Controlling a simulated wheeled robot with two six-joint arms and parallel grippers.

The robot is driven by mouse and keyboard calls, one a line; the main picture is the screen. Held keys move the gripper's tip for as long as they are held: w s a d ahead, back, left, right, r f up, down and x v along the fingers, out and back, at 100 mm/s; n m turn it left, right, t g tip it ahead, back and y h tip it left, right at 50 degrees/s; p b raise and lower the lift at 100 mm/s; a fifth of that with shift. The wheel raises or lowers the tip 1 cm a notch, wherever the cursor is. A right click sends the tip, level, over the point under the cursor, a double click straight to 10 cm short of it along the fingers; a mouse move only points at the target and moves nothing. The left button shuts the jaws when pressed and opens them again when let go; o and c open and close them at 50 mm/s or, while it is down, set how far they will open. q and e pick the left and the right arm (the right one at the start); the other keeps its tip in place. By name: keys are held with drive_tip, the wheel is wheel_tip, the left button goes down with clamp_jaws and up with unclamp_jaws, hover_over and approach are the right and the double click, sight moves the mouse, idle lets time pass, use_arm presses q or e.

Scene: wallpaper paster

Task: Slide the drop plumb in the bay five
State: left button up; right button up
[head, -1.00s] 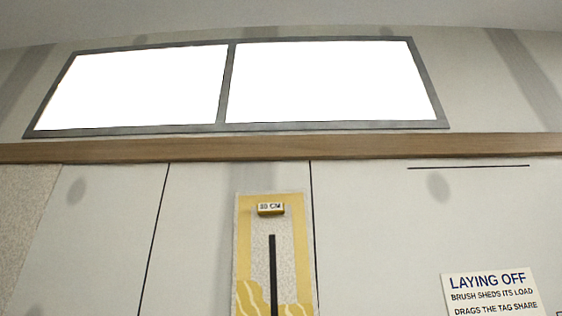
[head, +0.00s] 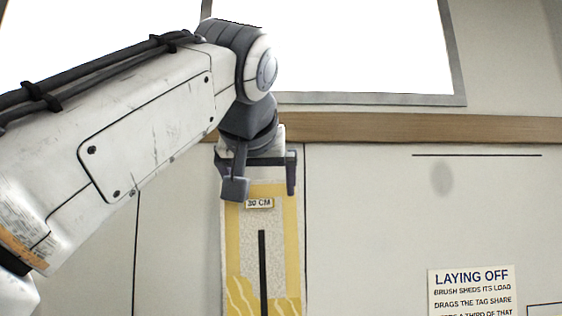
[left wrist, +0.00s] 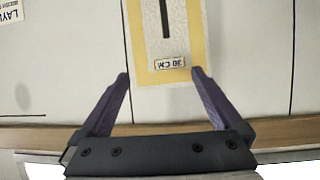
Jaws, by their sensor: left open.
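A tall panel with a yellow border (head: 231,250) and a speckled middle is on the wall, with a dark vertical strip (head: 263,270) down its centre. No bay number is readable. My left gripper (head: 263,186) is open and empty at the panel's top edge, just above the block. In the left wrist view, the open fingers (left wrist: 160,74) point toward the block (left wrist: 170,63), which lies between and just beyond their tips. My right gripper is not in view.
A brown wooden rail (head: 420,128) crosses the wall above the panel, below bright framed windows (head: 360,50). A "LAYING OFF" sign (head: 472,290) is at lower right. The pale wall between panel and sign is clear.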

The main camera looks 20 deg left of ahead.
sight(258, 196)
use_arm(q)
drive_tip(key=shift+n+t+y, duration=0.3)
drive_tip(key=shift+n, duration=0.1)
drive_tip(key=w+a, duration=0.1)
drive_tip(key=w, duration=0.2)
drive_tip(key=w+a+f+p, duration=0.1)
drive_tip(key=w, duration=0.1)
drive_tip(key=w+a+p, duration=0.1)
drive_tip(key=w, duration=0.2)
drive_tip(key=shift+w+a+f, duration=0.25)
drive_tip(key=shift+w+a, duration=0.05)
drive_tip(key=shift+a, duration=0.1)
drive_tip(key=c, duration=1.4)
